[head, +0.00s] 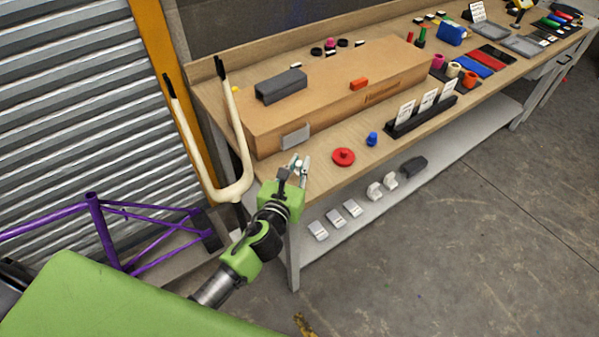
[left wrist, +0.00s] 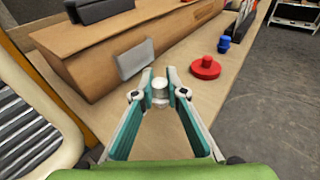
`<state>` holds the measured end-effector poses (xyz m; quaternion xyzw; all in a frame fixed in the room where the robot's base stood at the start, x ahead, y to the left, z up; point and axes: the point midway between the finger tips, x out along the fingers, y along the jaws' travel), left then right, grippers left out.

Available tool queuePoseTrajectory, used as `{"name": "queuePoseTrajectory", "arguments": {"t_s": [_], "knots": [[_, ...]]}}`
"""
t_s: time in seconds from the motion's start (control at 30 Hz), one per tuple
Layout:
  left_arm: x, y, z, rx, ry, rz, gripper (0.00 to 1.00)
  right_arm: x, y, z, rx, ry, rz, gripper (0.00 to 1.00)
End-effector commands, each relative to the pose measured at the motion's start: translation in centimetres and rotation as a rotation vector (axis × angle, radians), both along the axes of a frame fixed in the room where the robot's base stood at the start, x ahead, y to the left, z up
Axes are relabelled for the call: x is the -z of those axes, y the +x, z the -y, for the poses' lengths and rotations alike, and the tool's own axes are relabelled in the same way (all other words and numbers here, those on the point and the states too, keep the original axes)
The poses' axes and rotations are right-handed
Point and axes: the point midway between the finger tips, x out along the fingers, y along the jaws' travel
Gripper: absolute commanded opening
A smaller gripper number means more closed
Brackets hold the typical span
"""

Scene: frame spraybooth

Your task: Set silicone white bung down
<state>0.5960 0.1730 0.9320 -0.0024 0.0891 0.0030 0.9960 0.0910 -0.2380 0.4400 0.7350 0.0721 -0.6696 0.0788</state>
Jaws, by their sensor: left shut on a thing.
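The silicone white bung (left wrist: 160,84) is a small pale cylinder between the fingertips of my left gripper (left wrist: 160,94) in the left wrist view. My left gripper also shows in the head view (head: 294,168), over the near left end of the wooden workbench (head: 318,176). It is shut on the bung. The bung appears just above the bench top; I cannot tell whether it touches the wood. A red round bung with a knob (head: 343,156) and a blue bung (head: 372,139) stand on the bench to the right. My right gripper is not in view.
A long cardboard box (head: 330,108) lies behind the gripper, with a grey plate (head: 295,137) at its front. A black card holder (head: 420,117) stands farther right. Bare wood lies between gripper and red bung. White handlebars (head: 235,185) rise at left.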

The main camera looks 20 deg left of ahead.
Motion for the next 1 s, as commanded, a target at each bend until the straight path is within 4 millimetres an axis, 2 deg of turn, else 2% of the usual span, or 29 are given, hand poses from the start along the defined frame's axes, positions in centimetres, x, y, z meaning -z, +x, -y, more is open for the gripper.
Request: {"name": "queuePoseTrajectory", "arguments": {"t_s": [0.1,0.2,0.63,0.67,0.7,1.0], "knots": [[2.1,0.1,0.1,-0.002,-0.003,-0.005,0.0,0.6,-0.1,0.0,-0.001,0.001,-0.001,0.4],[3.1,0.1,0.1,-0.002,-0.004,-0.002,0.0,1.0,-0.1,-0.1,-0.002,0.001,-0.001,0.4],[3.7,0.1,0.0,0.001,0.0,-0.001,0.0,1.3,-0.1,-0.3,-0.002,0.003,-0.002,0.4],[3.5,0.1,0.1,0.001,0.0,0.0,0.2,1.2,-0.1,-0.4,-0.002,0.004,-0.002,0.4],[3.5,0.1,0.1,0.001,0.0,-0.001,0.29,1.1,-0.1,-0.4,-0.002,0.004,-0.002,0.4],[3.5,0.1,0.0,0.0,0.0,-0.001,0.29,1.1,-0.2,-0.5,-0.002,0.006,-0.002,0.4]]}}
